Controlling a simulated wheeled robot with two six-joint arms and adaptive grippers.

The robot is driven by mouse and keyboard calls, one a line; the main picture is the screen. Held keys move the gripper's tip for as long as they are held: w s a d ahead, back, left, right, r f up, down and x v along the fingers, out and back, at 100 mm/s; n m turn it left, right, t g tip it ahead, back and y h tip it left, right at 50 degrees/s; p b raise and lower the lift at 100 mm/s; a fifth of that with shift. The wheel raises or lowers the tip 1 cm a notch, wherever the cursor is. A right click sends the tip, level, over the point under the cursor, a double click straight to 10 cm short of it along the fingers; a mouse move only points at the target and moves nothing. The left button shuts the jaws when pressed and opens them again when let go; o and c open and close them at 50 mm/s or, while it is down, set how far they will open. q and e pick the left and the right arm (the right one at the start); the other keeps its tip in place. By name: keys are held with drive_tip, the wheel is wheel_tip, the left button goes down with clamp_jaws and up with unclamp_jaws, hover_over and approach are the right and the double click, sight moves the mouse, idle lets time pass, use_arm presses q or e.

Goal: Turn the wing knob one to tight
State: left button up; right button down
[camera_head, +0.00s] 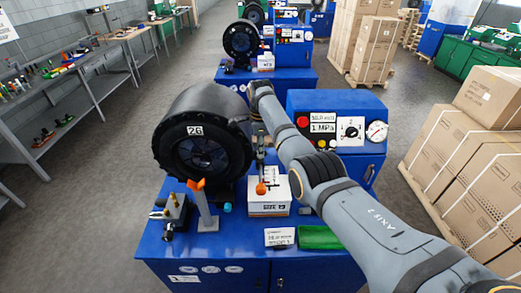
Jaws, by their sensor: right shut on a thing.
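An orange wing-shaped knob (196,185) stands on a pale upright post at the left front of the blue machine. My right arm comes in from the lower right, bends at the back and points the gripper down. The gripper looks shut on this small orange knob; its fingertips are small and partly blurred. I cannot read a tight mark or tell which knob is numbered one. My left gripper is out of view.
The round crimper head (195,130) marked 26 stands left of my gripper. A control box (340,110) with a dial stands behind my arm. A white box (268,205), a brass fitting (175,208) and a green block (318,237) crowd the front. Cartons (470,170) stand right.

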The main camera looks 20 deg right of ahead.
drive_tip(key=shift+w+r+m, duration=0.15)
drive_tip(key=shift+r+m, duration=0.1)
drive_tip(key=shift+m, duration=0.15)
drive_tip(key=c, duration=1.5)
unclamp_jaws()
drive_tip(key=shift+o, duration=0.5)
drive_tip(key=shift+a+f, duration=0.1)
wheel_tip(320, 180, up, 12)
drive_tip(key=shift+f, duration=0.1)
